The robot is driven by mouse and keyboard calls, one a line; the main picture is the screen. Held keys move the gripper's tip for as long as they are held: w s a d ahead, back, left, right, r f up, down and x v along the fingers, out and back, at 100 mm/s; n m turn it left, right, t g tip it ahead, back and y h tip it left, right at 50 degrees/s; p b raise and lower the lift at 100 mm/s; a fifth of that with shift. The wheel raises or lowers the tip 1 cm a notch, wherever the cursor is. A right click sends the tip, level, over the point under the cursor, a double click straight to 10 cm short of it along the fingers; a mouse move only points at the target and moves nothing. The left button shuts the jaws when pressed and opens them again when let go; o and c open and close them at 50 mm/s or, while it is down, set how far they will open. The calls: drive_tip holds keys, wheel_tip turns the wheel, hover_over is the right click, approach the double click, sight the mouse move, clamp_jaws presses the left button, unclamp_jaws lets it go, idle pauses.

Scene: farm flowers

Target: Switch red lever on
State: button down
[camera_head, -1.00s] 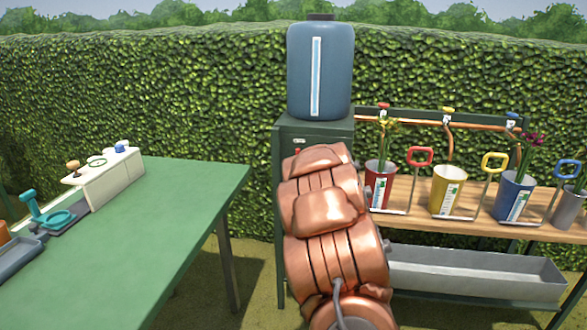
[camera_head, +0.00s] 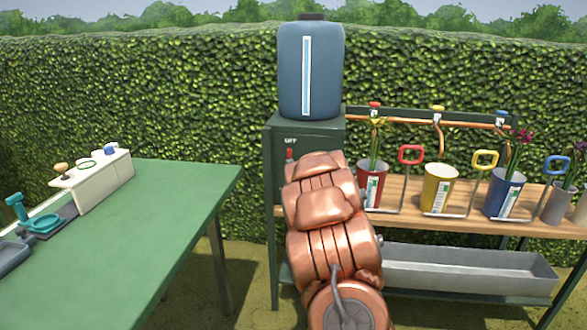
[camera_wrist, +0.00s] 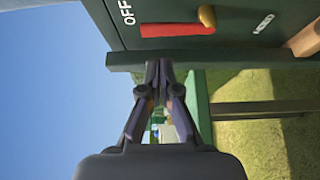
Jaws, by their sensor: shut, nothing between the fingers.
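The red lever (camera_head: 290,155) is on the front of the green cabinet (camera_head: 330,135), just under an OFF label, with my arm covering the area beside and below it. In the wrist view the red lever (camera_wrist: 176,30) lies sideways, its red part toward the OFF label (camera_wrist: 127,12) and a yellow-brass piece (camera_wrist: 207,16) at its other end. A second, smaller label near it is too small to read. My gripper (camera_wrist: 158,68) is shut and empty, its tips at the cabinet's edge, apart from the lever. In the head view my arm hides the gripper.
A blue tank (camera_head: 311,72) stands on the cabinet. A grey trough (camera_head: 470,270) is below. A green table (camera_head: 165,215) stands at left; grass lies between.

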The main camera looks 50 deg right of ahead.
drive_tip(key=shift+x, duration=3.25)
